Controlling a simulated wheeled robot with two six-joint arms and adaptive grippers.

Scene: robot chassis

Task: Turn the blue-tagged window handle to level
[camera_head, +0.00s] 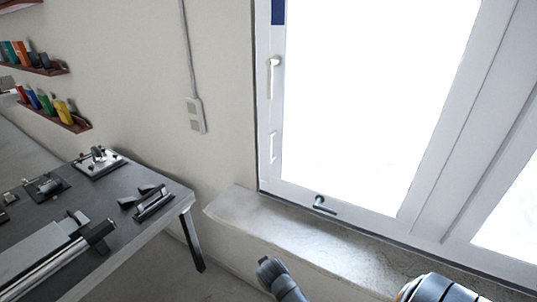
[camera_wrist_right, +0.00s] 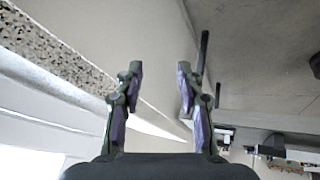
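The window's white frame (camera_head: 266,120) fills the right of the head view. A blue tag (camera_head: 278,11) is on the frame's left upright, at the top edge. Below it a pale lever handle (camera_head: 271,78) hangs down, about vertical. A white fitting (camera_head: 273,147) sits lower on the same upright. A darker metal handle (camera_head: 323,206) is on the bottom rail. My right gripper (camera_wrist_right: 160,88) is open and empty in the right wrist view, with no handle between its fingers. My left gripper is not in view.
A stone sill (camera_head: 290,227) runs below the window; its speckled edge shows in the wrist view (camera_wrist_right: 50,52). A grey workbench (camera_head: 130,232) with metal fixtures stands at left. Wall shelves (camera_head: 60,118) hold coloured items. A socket (camera_head: 195,115) and cable are on the wall.

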